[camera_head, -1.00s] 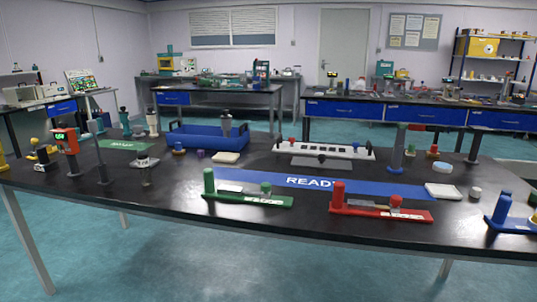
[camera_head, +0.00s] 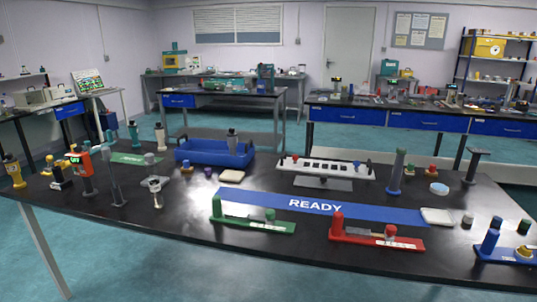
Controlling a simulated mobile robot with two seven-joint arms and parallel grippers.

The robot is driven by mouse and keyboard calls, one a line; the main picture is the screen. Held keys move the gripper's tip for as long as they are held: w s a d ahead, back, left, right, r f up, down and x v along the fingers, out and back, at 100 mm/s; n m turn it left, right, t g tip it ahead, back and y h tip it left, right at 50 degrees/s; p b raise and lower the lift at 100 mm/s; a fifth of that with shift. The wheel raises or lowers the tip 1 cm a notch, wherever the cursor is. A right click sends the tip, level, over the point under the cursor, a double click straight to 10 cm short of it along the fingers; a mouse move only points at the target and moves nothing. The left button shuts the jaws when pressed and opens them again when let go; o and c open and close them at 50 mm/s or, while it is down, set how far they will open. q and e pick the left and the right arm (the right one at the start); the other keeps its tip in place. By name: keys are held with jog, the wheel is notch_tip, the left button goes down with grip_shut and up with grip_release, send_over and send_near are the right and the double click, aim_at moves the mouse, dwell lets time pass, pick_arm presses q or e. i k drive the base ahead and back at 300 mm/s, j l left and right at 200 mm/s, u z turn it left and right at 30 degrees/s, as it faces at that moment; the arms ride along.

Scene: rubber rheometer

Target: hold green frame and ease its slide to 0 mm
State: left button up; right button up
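The green frame (camera_head: 250,226) lies on the black table near its front edge, left of centre. It has a green upright post (camera_head: 217,208) at its left end. Its green slide knob (camera_head: 269,215) stands near the right end, apart from the post, with a grey bar between them. The scale marks on its base are too small to read. Neither of my grippers shows in the head view, and nothing is touching the green frame.
A red frame (camera_head: 375,240) lies right of the green one, and a blue frame (camera_head: 507,253) at the far right. A blue READY mat (camera_head: 370,212) lies behind. A blue tray (camera_head: 205,153), white rack (camera_head: 325,166) and several stands surround it. Space left of the green frame is clear.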

aim_at(270, 219)
jog(key=i+j+z, duration=0.15)
jog(key=j, duration=0.2)
jog(key=i+j+z, duration=0.2)
jog(key=j, duration=0.2)
jog(key=i+j+z, duration=0.15)
jog(key=j, duration=0.25)
jog(key=i+j+z, duration=0.2)
jog(key=j, duration=0.25)
jog(key=i+j+z, duration=0.15)
jog(key=j, duration=0.3)
jog(key=i+j+z, duration=0.15)
jog(key=j, duration=0.3)
